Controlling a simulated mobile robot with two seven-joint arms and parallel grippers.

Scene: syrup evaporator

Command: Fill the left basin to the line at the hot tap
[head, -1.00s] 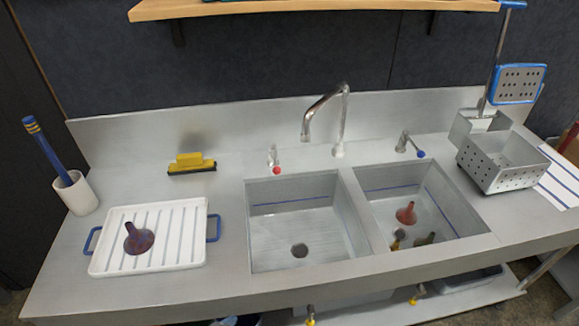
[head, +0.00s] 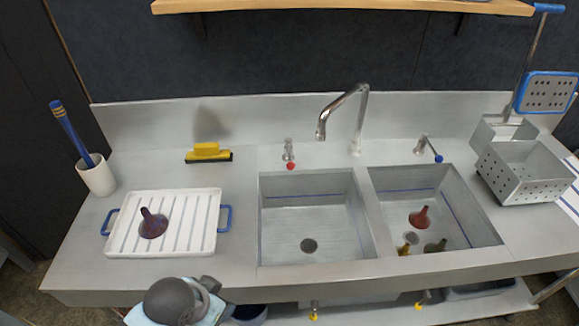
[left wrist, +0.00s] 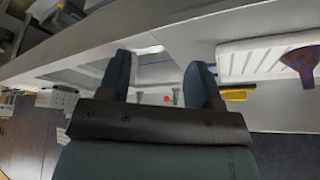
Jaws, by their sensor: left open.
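The left basin (head: 275,225) is a steel basin with a dark drain (head: 308,245) and a blue line (head: 305,196) on its back wall. I see no water in it. The hot tap (head: 289,152) has a red knob and stands behind this basin. The knob also shows in the left wrist view (left wrist: 167,99). The tall chrome spout (head: 343,108) bends toward the left basin. My left gripper (left wrist: 160,75) is open and empty in the left wrist view, with the taps beyond its fingers. In the head view, only part of my left arm shows. My right gripper is out of view.
The right basin (head: 480,228) holds a red funnel (head: 420,217) and small bottles. A tap with a blue knob (head: 437,157) stands behind it. Yellow-handled valves (head: 314,314) hang below.

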